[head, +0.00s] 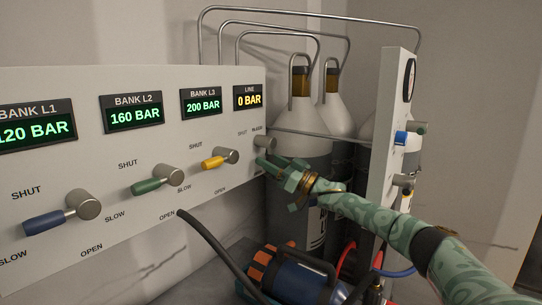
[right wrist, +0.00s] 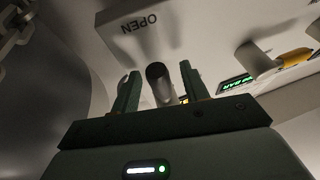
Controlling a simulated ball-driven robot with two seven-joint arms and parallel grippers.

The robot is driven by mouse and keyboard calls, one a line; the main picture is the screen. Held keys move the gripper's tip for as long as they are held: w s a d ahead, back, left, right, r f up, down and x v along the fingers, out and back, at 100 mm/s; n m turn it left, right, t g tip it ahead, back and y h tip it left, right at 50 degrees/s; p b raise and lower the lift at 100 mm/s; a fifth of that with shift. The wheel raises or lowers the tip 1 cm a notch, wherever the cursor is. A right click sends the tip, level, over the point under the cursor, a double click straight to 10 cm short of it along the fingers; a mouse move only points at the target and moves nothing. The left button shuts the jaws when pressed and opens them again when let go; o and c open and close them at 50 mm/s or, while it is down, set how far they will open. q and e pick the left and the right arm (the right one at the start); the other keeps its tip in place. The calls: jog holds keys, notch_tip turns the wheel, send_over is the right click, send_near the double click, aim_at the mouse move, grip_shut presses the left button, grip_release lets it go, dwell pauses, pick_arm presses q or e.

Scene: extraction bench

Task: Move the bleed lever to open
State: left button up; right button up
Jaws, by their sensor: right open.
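The bleed lever (head: 264,143) is at the right end of the white panel, below the yellow LINE display reading 0 BAR. In the head view its metal hub shows, and my gripper partly covers the area just below it. My right gripper (head: 274,166) is open, close below and in front of the hub. In the right wrist view the dark round end of the bleed lever (right wrist: 158,72) stands between the two open fingers (right wrist: 160,88), with a gap visible on each side. Whether any finger touches it, I cannot tell. My left gripper is not in view.
Blue (head: 43,222), green (head: 146,187) and yellow (head: 213,162) bank levers sit along the panel (head: 120,235) to the left. Gas cylinders (head: 298,120) stand behind. A gauge post (head: 386,150) is at right. A blue pump (head: 300,280) and hoses lie below.

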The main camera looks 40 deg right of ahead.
notch_tip(320, 180, up, 3)
jog(key=shift+r+p, duration=0.1)
jog(key=shift+p, duration=0.4)
pick_arm(q)
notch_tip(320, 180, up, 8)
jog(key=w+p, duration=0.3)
jog(key=p, duration=0.4)
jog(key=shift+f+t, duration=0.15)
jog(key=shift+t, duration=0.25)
pick_arm(e)
jog(key=s+a+r, duration=0.8)
jog(key=s+r, duration=0.1)
jog(key=s, duration=0.2)
jog(key=shift+a+r, duration=0.25)
jog(key=shift+a, duration=0.1)
jog(key=shift+r, duration=0.1)
